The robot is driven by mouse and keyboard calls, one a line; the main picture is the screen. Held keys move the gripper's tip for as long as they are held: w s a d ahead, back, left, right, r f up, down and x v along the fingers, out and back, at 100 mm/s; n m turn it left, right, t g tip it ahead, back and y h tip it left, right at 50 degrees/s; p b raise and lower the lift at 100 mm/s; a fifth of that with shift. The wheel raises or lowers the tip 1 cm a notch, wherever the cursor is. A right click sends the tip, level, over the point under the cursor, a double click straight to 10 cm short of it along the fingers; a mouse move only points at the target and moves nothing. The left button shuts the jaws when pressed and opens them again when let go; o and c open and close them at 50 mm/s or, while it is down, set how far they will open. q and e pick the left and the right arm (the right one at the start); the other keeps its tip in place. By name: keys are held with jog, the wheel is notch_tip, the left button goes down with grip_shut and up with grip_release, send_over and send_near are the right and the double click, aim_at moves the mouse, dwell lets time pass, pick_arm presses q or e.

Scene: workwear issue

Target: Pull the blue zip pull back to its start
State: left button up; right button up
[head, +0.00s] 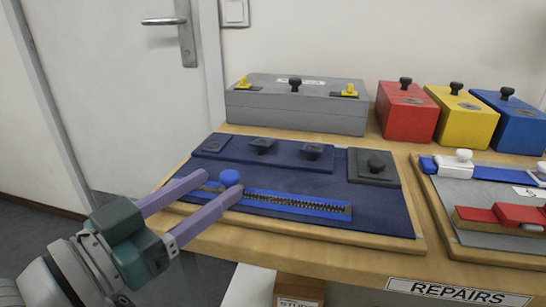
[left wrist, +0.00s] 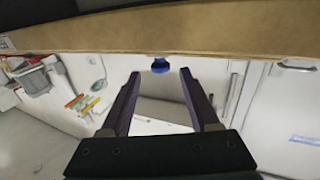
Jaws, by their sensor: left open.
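The blue zip pull (head: 230,177) is a round blue knob near the left end of the zip (head: 295,204), a blue strip with a line of dark teeth on a navy cloth board (head: 385,212). My left gripper (head: 221,185) is open, its two purple fingers reaching in from the left around the knob's position. The fingers hide part of the zip's left end. My right gripper is not in view.
The navy board also bears several dark fittings and a black knob on a square plate (head: 375,166). Behind it stands a grey case (head: 297,108). Red (head: 406,118), yellow (head: 463,120) and blue (head: 512,125) boxes stand at the back right. Another board (head: 480,239) lies to the right.

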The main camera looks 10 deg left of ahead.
aim_at(223, 181)
pick_arm(q)
jog(key=shift+b+x, duration=0.3)
jog(key=shift+x, duration=2)
jog(key=shift+c, duration=0.4)
grip_shut()
